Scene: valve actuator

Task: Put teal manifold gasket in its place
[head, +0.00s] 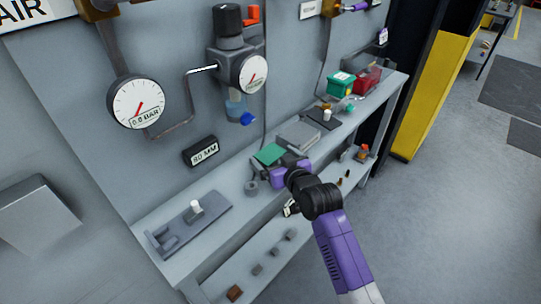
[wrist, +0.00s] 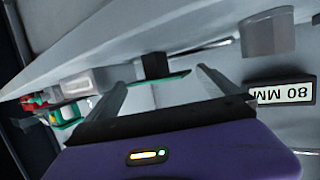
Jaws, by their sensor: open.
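A flat teal-green plate (head: 270,154), which looks like the manifold gasket, is at the back of the bench by the wall. In the wrist view the thin teal plate (wrist: 172,79) shows nearly edge-on beyond and between my fingers, beside a small black block (wrist: 155,65). My gripper (head: 279,164) is low over the bench beside the plate. In the wrist view my gripper (wrist: 163,88) has its two fingers wide apart. No grip on the plate shows. The arm hides part of the bench, and I cannot make out the gasket's seat.
A grey fixture with a white peg (head: 196,208) stands at the bench's left. A grey ring (head: 251,187) and a grey tray (head: 298,135) are near my gripper. Green (head: 341,83) and red (head: 367,79) bins stand farther right. Gauges and an 80 MM sign (head: 201,151) are on the wall.

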